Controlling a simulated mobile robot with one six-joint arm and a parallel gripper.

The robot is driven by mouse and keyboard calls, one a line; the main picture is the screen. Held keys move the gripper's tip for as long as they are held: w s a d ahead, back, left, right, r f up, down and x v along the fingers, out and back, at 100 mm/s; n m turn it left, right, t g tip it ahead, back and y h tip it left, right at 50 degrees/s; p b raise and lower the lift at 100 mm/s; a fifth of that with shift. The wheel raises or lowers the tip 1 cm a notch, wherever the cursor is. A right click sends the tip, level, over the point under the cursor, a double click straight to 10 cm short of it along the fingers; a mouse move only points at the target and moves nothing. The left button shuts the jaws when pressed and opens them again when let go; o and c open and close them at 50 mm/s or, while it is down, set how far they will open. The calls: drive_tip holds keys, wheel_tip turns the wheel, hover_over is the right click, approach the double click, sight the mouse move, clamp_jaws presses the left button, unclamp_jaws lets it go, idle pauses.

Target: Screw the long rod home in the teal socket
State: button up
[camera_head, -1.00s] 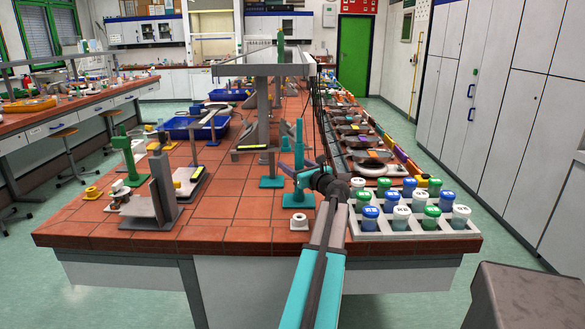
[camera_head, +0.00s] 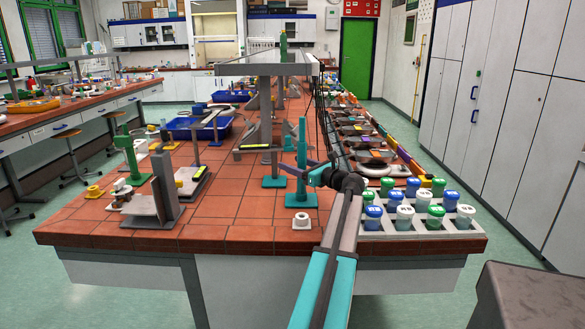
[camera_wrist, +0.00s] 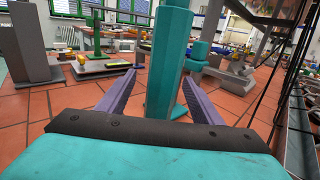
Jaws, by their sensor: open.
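A tall teal hexagonal rod (camera_head: 302,142) stands upright over a square teal base (camera_head: 301,201) near the front of the bench. I take this base for the socket. How deep the rod sits is hidden. My gripper (camera_head: 298,168) is level with the rod's lower half, coming in from the right. Its purple fingers (camera_wrist: 160,77) are spread, one on each side of the rod, with gaps visible on both sides.
A second teal stand (camera_head: 273,165) is just behind, left of the rod. A white ring piece (camera_head: 301,221) lies in front of the base. A rack of lidded jars (camera_head: 420,222) is at the right front. A grey stand (camera_head: 165,190) is at left. Tiles between are clear.

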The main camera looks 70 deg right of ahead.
drive_tip(key=n+y+b, duration=0.1)
drive_tip(key=y, duration=0.1)
drive_tip(key=a+n+y+b, duration=0.1)
drive_tip(key=n+y, duration=0.1)
drive_tip(key=y, duration=0.1)
drive_tip(key=n+t+y+b, duration=0.1)
drive_tip(key=y, duration=0.1)
drive_tip(key=shift+w+a+n, duration=0.15)
drive_tip(key=shift+a+n, duration=0.1)
drive_tip(key=shift+n, duration=0.15)
clamp_jaws()
drive_tip(key=c, duration=1.2)
unclamp_jaws()
drive_tip(key=shift+c, duration=0.2)
clamp_jaws()
drive_tip(key=shift+m+h, duration=0.3)
